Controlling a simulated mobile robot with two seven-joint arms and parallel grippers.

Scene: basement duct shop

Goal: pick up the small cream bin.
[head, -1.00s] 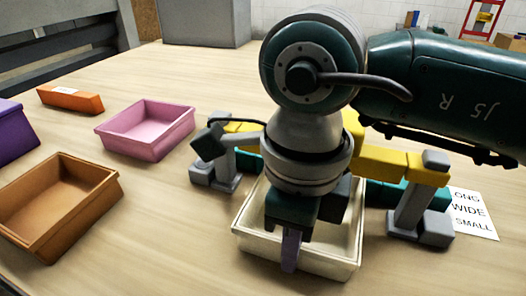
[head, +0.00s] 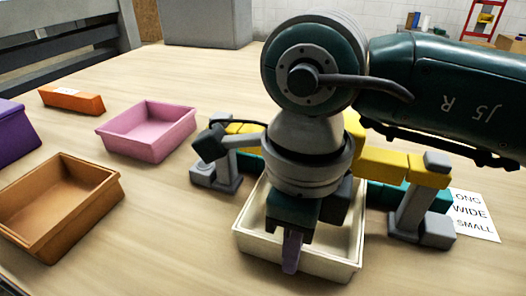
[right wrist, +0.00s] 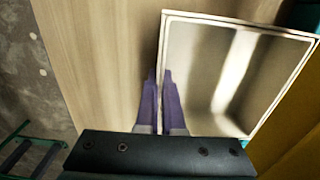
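The small cream bin (head: 345,262) is at the lower middle of the head view, open side up, and looks level on the table. My right gripper (head: 291,250) reaches down over its near left part and hides some of its inside. In the right wrist view, the purple fingertips (right wrist: 161,88) are close together on either side of the bin's left wall, one outside and one inside. The gripper looks shut on that wall. The bin's pale inside (right wrist: 225,70) is empty where it shows. My left gripper is not in view.
A yellow bar (head: 400,165) on grey posts with teal blocks stands close behind the bin. A lettered card (head: 474,215) lies right. A pink bin (head: 150,140), brown bin (head: 60,220), orange block (head: 72,100) and purple box (head: 15,135) stand left. Table between brown and cream bins is clear.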

